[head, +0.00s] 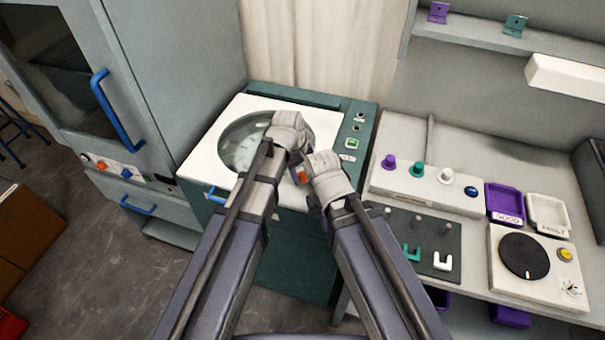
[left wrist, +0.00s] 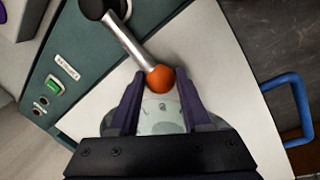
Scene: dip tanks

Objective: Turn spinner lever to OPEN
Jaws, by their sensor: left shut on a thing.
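The spinner lever is a metal rod (left wrist: 127,45) running from a dark round pivot (left wrist: 97,8) to an orange ball knob (left wrist: 161,80). In the left wrist view the knob sits between the fingertips of my left gripper (left wrist: 160,90), which is shut on it. In the head view a bit of the orange knob (head: 301,176) shows between my two hands; the rod is hidden. My left gripper (head: 289,132) is over the spinner's white top (head: 205,155). My right gripper (head: 325,172) is close beside it; its fingertips are hidden. No OPEN mark is readable.
The spinner has a round glass window (head: 240,145) and a green button (head: 352,142) on its teal panel. A grey cabinet with a blue handle (head: 117,108) stands left. A bench with coloured knobs (head: 417,169), purple and white trays and a black dial (head: 524,256) stands right.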

